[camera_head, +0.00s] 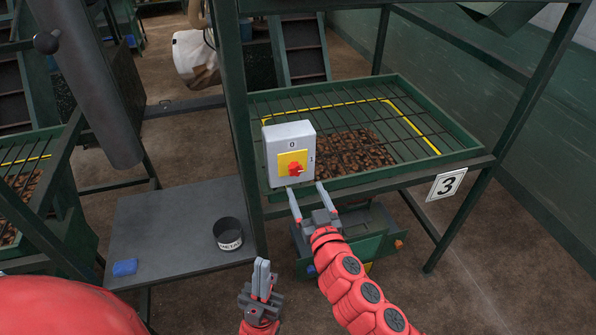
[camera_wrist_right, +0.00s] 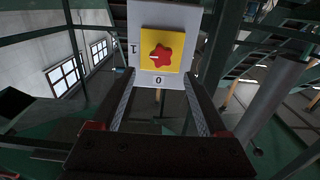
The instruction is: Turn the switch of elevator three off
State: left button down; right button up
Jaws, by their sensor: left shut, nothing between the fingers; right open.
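The switch is a grey box (camera_head: 290,135) on the green post, with a yellow plate (camera_head: 285,160) and a red knob (camera_head: 295,169). My left gripper (camera_head: 261,264) is shut and empty, lower left.
A sign reading 3 (camera_head: 446,184) is on the green frame at the right. A grey side table (camera_head: 165,225) holds a dark METAL tin (camera_head: 229,234) and a blue block (camera_head: 125,267). A barred tray (camera_head: 460,150) with brown pieces lies behind the switch.

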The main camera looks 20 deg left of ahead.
aim_at(296, 171)
jog(key=p+x, duration=0.1)
jog(key=x, duration=0.4)
jog(key=shift+w+a+r+p, duration=0.15)
jog(key=shift+a+r+p, duration=0.1)
jog(key=shift+p, duration=0.1)
jog(key=shift+w+a+f, duration=0.2)
jog(key=shift+w+a, duration=0.25)
jog(key=shift+w, duration=0.1)
jog(key=shift+c, duration=0.3)
grip_shut()
